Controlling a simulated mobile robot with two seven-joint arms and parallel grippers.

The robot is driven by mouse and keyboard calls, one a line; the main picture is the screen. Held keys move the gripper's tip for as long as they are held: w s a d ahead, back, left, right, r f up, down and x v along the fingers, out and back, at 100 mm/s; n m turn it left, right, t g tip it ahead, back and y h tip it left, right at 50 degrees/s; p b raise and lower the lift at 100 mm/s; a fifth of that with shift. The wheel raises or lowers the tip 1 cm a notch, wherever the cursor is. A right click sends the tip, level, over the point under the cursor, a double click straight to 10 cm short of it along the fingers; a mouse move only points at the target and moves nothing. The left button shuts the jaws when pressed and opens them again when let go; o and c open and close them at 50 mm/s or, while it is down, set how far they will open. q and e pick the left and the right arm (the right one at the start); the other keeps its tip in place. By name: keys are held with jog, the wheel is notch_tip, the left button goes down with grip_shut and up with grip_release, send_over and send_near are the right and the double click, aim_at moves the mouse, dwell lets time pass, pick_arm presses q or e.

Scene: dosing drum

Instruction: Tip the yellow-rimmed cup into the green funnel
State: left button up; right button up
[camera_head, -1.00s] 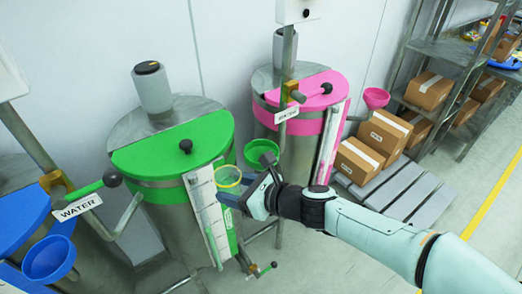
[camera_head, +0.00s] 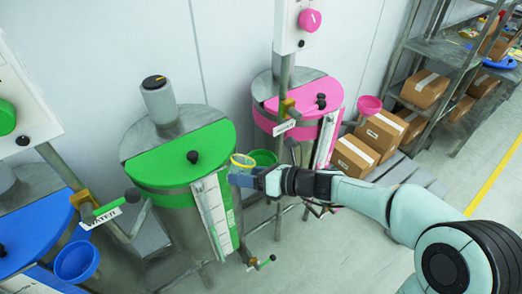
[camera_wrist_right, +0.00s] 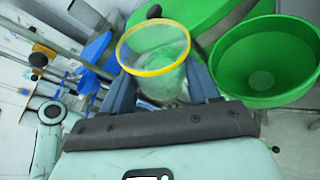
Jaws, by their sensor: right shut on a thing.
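The clear cup with a yellow rim (camera_head: 243,160) is held by my right gripper (camera_head: 242,178), which is shut on its sides. In the right wrist view the cup (camera_wrist_right: 155,52) stands between the two fingers with its rim facing the camera; I cannot tell what is in it. The green funnel (camera_head: 265,157) is on the right side of the green-lidded drum, just right of the cup in the head view. In the right wrist view the funnel (camera_wrist_right: 268,62) is open and appears empty, beside the cup and apart from it. My left gripper is not in view.
The green-lidded drum (camera_head: 175,165) stands behind the cup, with a white level gauge (camera_head: 212,215) on its front. A pink-lidded drum (camera_head: 297,103) with a pink funnel (camera_head: 369,104) is to the right. A blue drum (camera_head: 35,230) with a blue funnel (camera_head: 77,261) is at left.

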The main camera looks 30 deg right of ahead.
aim_at(253, 165)
jog(key=r, duration=0.1)
jog(key=d+r+m+p, duration=0.1)
jog(key=shift+w+r, duration=0.25)
jog(key=shift+r, duration=0.05)
jog(key=shift+w+d+y+p, duration=0.1)
jog(key=shift+d+y+p, duration=0.1)
jog(key=shift+y+p, duration=0.1)
jog(key=shift+f+m+b, duration=0.4)
jog(key=shift+f+b, duration=0.05)
jog(key=shift+f, duration=0.45)
jog(key=shift+s+r+m+y, duration=0.2)
jog(key=shift+s+m+y, duration=0.1)
jog(key=shift+y, duration=0.1)
jog(key=shift+w+r+m, duration=0.15)
jog(key=shift+w+m, duration=0.15)
jog(key=shift+m, duration=0.1)
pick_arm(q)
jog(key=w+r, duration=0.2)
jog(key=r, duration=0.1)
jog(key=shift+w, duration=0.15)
pick_arm(e)
jog(key=shift+s, duration=0.15)
